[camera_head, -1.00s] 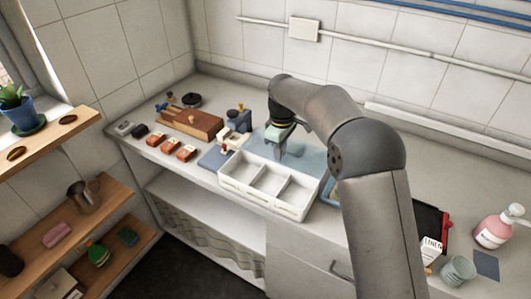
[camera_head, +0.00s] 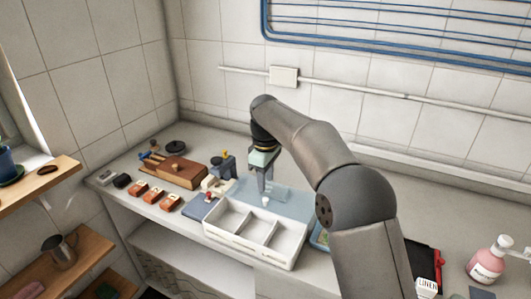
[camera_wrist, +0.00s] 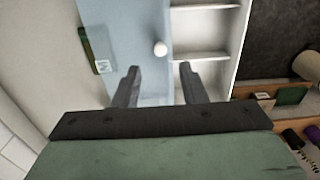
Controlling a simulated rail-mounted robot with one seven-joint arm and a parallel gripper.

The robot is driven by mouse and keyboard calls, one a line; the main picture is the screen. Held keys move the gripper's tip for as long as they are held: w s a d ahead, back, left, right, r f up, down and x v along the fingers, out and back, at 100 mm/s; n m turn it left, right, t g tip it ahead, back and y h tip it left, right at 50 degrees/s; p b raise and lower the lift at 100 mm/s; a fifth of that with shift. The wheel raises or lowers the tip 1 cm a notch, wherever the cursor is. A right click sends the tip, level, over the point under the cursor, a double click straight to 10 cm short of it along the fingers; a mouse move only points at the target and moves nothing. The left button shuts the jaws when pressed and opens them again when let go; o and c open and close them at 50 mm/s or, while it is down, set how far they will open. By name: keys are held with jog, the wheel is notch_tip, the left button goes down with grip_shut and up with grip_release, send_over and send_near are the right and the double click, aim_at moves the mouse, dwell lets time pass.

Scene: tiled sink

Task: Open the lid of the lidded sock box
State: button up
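The sock box is a white tray with three empty compartments (camera_head: 250,250) on the counter. A translucent blue panel (camera_head: 290,203), which looks like its lid, lies behind the compartments; whether it is hinged or loose I cannot tell. A small white knob (camera_head: 265,201) stands on the panel and also shows in the wrist view (camera_wrist: 160,48). My gripper (camera_head: 264,190) points down over the panel, just above the knob. In the wrist view its two fingers (camera_wrist: 159,82) are apart with nothing between them, and the knob shows beyond the tips. The compartments are uncovered.
Left of the box are a blue block (camera_head: 200,207), several orange-and-white items (camera_head: 155,195) and a brown wooden box (camera_head: 175,170). A pink bottle (camera_head: 487,263) and a white carton (camera_head: 427,288) stand at the right. A pipe runs along the back wall.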

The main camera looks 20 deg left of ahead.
notch_tip(320, 180, up, 10)
jog(key=p, duration=0.1)
jog(key=shift+r, duration=0.25)
jog(key=s+d+m, duration=0.4)
jog(key=d+m, duration=0.1)
jog(key=d, duration=0.8)
jog(key=s+d+m, duration=0.4)
jog(key=d, duration=0.9)
jog(key=s+d+f+m, duration=0.4)
jog(key=s+d, duration=0.3)
jog(key=s, duration=0.3)
jog(key=s+d+f+m, duration=0.4)
jog(key=s+d+f, duration=0.3)
jog(key=s, duration=0.4)
jog(key=shift+d+f+t, duration=0.25)
jog(key=shift+d+t, duration=0.05)
jog(key=shift+t, duration=0.1)
